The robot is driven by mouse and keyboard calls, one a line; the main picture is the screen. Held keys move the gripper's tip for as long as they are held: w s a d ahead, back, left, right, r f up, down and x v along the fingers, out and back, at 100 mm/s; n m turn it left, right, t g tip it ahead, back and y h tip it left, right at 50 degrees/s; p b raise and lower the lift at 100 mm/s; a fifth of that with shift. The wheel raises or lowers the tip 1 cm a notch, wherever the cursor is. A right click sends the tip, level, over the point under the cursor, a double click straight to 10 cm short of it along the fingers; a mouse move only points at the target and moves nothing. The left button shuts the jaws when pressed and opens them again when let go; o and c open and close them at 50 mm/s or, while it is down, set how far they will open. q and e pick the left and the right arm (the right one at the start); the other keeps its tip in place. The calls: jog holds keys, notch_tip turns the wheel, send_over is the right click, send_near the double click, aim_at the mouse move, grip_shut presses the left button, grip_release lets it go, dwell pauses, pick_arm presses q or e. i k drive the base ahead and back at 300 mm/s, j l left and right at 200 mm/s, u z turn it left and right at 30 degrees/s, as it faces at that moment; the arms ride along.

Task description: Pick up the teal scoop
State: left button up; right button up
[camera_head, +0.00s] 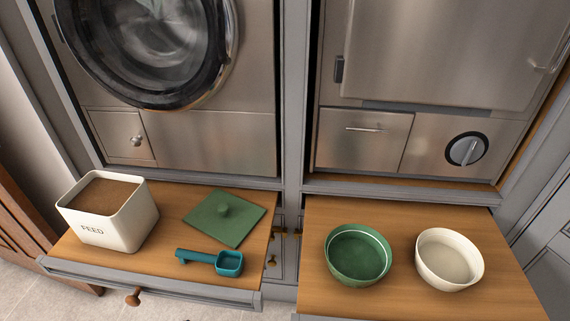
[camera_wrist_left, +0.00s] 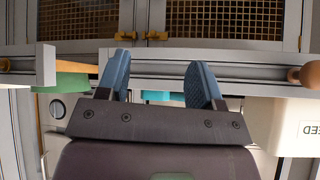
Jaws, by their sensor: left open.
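The teal scoop (camera_head: 213,261) lies flat on the left pull-out wooden shelf, near its front edge. Its handle points left and its square cup is at the right. In the left wrist view, a teal strip (camera_wrist_left: 156,95), apparently the scoop, shows between the fingers, mostly hidden behind the gripper body. My left gripper (camera_wrist_left: 157,82) is open with two blue fingers apart and nothing held between them. It does not show in the head view, and its distance to the scoop is hard to judge. My right gripper is in neither view.
A white FEED bin (camera_head: 109,213) stands left of the scoop, also in the wrist view (camera_wrist_left: 290,126). A green lid (camera_head: 224,217) lies behind the scoop. The right shelf holds a green bowl (camera_head: 357,256) and a cream bowl (camera_head: 449,260). A wooden knob (camera_head: 133,297) sticks out in front.

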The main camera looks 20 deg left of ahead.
aim_at(229, 262)
jog(key=k+u, duration=0.1)
jog(key=u, duration=0.35)
jog(key=k+j+u, duration=0.1)
jog(key=u, duration=0.4)
jog(key=k+z, duration=0.15)
jog(key=z, duration=1.35)
jog(key=u, duration=2.15)
